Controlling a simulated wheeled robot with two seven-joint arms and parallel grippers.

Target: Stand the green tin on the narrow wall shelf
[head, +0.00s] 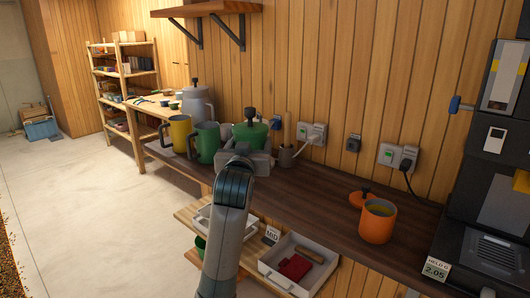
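The green tin (250,132), with a dark knob on its lid, is upright at the counter, toward the wall. My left gripper (246,153) is right in front of it and hides its lower part. The fingertips are hidden, so I cannot tell whether they are closed on the tin or whether the tin touches the counter. The narrow wall shelf (208,9) is a wooden board on dark brackets, high on the plank wall at the upper left. Its top surface is hardly visible. My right gripper is not in view.
A green mug (206,143), a yellow mug (180,134) and a grey lidded pot (197,103) stand left of the tin. A holder (287,155) and wall sockets (312,133) are to its right. An open orange canister (377,221) stands further right; dark counter between is clear.

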